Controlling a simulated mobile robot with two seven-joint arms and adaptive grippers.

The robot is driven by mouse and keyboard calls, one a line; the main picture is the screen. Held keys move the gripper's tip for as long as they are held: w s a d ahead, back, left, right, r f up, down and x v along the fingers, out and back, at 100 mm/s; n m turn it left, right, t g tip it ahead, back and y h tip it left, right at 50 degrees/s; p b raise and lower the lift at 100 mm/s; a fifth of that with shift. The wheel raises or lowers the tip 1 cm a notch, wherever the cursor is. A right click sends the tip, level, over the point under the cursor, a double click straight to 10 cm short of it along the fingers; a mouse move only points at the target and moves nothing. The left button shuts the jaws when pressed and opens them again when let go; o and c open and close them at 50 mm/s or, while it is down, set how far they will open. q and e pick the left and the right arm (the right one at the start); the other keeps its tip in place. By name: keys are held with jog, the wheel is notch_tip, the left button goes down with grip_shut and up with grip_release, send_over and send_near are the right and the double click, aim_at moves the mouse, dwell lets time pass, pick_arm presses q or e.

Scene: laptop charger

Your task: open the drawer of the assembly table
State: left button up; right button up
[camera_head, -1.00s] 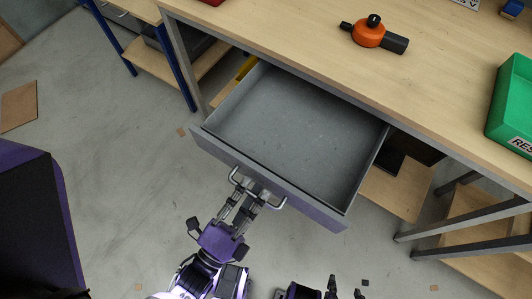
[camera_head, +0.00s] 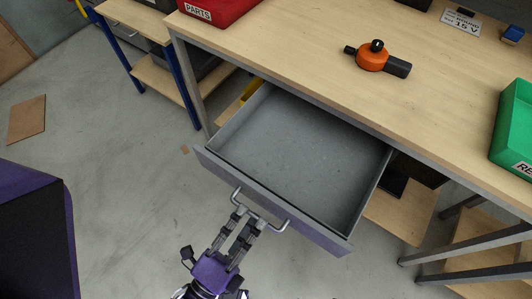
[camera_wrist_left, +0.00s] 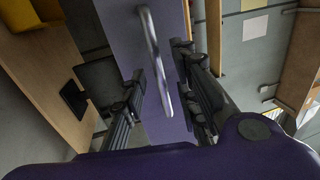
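The drawer (camera_head: 300,150) of the assembly table (camera_head: 290,60) is pulled well out and is empty inside. Its purple front (camera_head: 318,235) carries a metal bar handle (camera_head: 270,219). My left gripper (camera_head: 246,214) is at the handle's left part, in front of the drawer. In the left wrist view the handle (camera_wrist_left: 153,55) lies between the two spread fingers (camera_wrist_left: 158,75), with gaps beside it, and the drawer front (camera_wrist_left: 115,25) is behind. I cannot tell whether a finger touches the bar. My right gripper is out of view.
On the tabletop are an orange and black tool (camera_head: 373,58), a red parts bin (camera_head: 212,8) and a green bin (camera_head: 515,135). A blue-legged bench (camera_head: 150,65) stands at the left.

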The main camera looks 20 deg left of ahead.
pick_arm(q)
jog(key=v, duration=1)
jog(key=shift+w, duration=0.1)
